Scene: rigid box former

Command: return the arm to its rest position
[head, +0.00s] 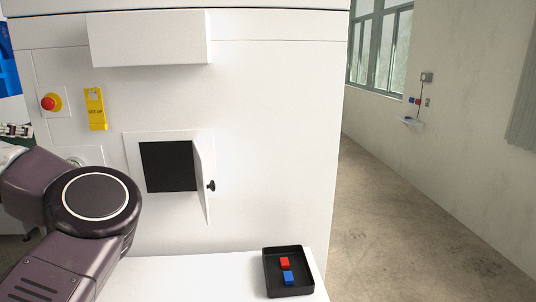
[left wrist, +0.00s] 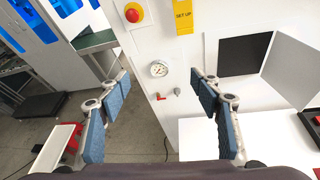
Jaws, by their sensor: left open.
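My left gripper (left wrist: 162,98) is open and empty, its two blue-padded fingers spread wide in front of the white machine (left wrist: 150,35). My right gripper is in neither view.
A small hatch door (head: 203,177) stands open beside a dark opening (head: 168,166). A black tray (head: 273,287) with a red block (head: 285,263) and a blue block (head: 289,278) sits on the white ledge (head: 205,275). A gauge (left wrist: 158,69) is between my fingers in the wrist view.

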